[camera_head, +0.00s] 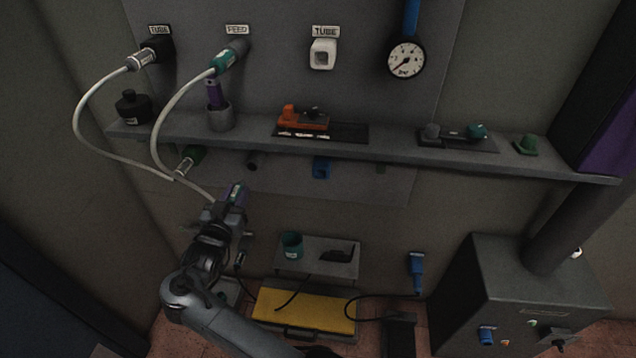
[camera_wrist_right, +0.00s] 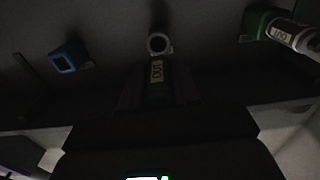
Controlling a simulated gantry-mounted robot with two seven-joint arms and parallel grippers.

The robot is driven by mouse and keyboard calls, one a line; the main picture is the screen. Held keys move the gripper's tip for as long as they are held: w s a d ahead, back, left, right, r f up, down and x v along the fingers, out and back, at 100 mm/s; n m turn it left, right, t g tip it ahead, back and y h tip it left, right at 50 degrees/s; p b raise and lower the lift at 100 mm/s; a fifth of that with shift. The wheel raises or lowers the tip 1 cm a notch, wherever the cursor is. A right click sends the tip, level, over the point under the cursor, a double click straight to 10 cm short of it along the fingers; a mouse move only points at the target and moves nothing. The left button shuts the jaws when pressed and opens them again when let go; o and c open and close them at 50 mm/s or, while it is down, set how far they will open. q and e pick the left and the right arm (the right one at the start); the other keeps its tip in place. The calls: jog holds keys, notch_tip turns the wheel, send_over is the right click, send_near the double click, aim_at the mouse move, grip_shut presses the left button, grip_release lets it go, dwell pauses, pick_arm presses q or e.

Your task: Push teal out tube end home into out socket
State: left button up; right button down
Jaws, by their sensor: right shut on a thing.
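My right gripper (camera_head: 234,190) is shut on the teal out tube end (camera_wrist_right: 157,88), below the shelf at left. The tube end looks dark in the right wrist view, with an "OUT" label between the fingers. Beyond it is a round socket with a pale ring (camera_wrist_right: 159,44). In the head view a dark round socket (camera_head: 255,160) hangs under the shelf, above and right of the gripper. The tube end appears below that socket and in line with its ring in the wrist view; contact cannot be told. My left gripper is out of view.
Under the shelf (camera_head: 400,155), a green socket (camera_head: 195,152) holds a labelled tube end, and a blue socket (camera_head: 321,167) is to the right. White tubes (camera_head: 80,110) loop at left. A small table (camera_head: 318,265) and yellow tray (camera_head: 300,307) are below.

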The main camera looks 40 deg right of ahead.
aim_at(243, 184)
jog(key=shift+a, duration=0.3)
jog(key=shift+w+d, duration=0.15)
jog(key=shift+b+x, duration=0.55)
jog(key=shift+x, duration=1.05)
jog(key=shift+w+d+r, duration=0.1)
jog(key=shift+w+d, duration=0.1)
jog(key=shift+d, duration=0.35)
jog(key=shift+s+d+p, duration=0.1)
jog(key=shift+s+p, duration=0.05)
jog(key=shift+p, duration=0.15)
jog(key=shift+p, duration=0.3)
dwell(0.6)
